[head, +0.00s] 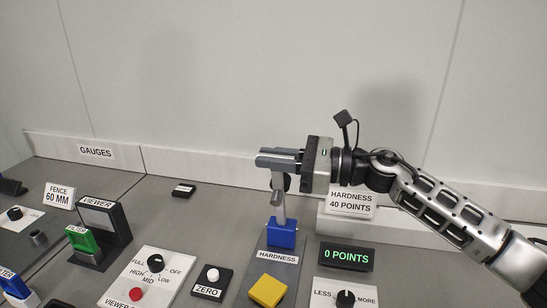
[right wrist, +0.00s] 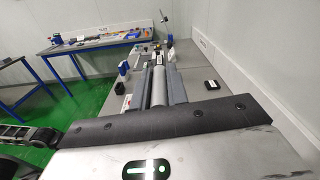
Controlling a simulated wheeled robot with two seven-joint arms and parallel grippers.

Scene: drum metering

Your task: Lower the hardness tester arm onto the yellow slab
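The hardness tester arm (head: 279,202) stands raised and nearly upright on a blue block (head: 282,233), on a grey plate labelled HARDNESS. The yellow slab (head: 268,290) lies on the same plate, in front of the block, with nothing on it. My right gripper (head: 276,158) reaches in from the right at the top of the tester arm, and its fingers hide that top. In the right wrist view, a pale rounded bar (right wrist: 158,85) fills the gap between the fingers and looks gripped; it appears to be part of the tester arm. My left gripper is not in view.
A display (head: 347,256) reads 0 POINTS, right of the tester. A LESS/MORE knob (head: 345,299) is below it. The HARDNESS 40 POINTS sign (head: 350,202) stands behind. The ZERO button (head: 212,276) and a dial panel (head: 150,280) lie left of the slab. A wall closes the back.

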